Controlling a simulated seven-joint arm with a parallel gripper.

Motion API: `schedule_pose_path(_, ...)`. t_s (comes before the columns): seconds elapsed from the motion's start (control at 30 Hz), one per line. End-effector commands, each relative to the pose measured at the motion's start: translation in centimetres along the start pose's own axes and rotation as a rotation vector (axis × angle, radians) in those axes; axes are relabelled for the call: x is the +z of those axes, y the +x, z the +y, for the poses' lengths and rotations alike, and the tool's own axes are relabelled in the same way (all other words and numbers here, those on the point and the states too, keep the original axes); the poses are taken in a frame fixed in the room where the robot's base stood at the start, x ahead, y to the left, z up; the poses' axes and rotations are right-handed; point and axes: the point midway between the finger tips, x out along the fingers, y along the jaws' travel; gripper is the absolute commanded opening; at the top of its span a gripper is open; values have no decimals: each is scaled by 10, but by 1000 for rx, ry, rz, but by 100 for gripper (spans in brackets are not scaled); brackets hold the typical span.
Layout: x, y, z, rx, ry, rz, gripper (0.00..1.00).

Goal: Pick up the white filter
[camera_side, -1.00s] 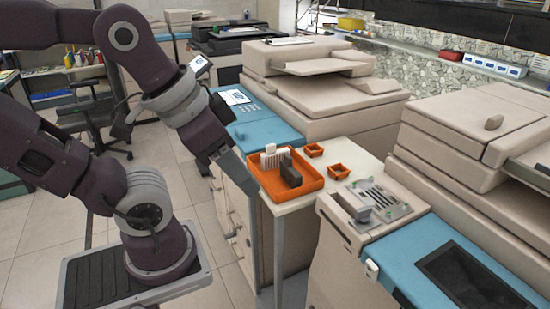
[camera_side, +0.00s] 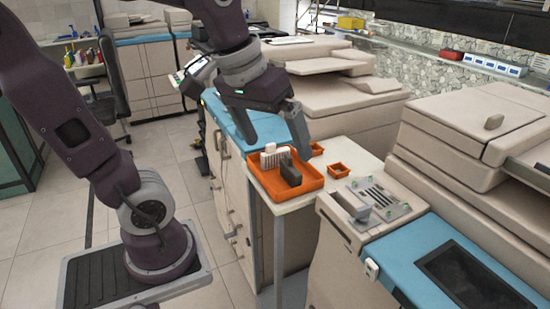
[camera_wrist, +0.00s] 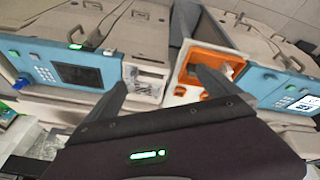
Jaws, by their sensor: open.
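The white filter (camera_side: 269,157) is a ribbed white piece standing upright in the orange tray (camera_side: 312,184), toward its back left. A dark grey block (camera_side: 290,171) stands beside it in the same tray. My gripper (camera_side: 279,150) is open and empty, its fingers spread above and around the tray's back edge in the side view. The fingers look apart from the filter, though their depth is hard to judge. In the wrist view my gripper (camera_wrist: 160,77) shows both fingers apart, with the orange tray (camera_wrist: 214,56) beyond the right one.
A copier with a slotted metal fixture (camera_side: 377,196) stands right of the table. Another copier (camera_side: 335,98) stands behind. Floor is clear at left.

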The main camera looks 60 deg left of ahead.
Motion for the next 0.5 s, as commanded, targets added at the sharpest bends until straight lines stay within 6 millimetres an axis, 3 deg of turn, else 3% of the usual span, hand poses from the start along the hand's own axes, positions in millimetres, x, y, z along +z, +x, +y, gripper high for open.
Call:
schedule_pose_path(0.03,-34,17,-12,-34,-153,-48,100)
schedule_pose_path(0.1,-77,45,-37,-81,-383,-100,100)
schedule_pose_path(0.2,-125,94,-89,-161,-690,-159,100)
schedule_pose_path(0.33,-152,152,-153,-253,-979,-204,100)
schedule_pose_path(0.4,-155,171,-176,-285,-1068,-215,100)
schedule_pose_path(0.5,-156,186,-191,-307,-1127,-223,100)
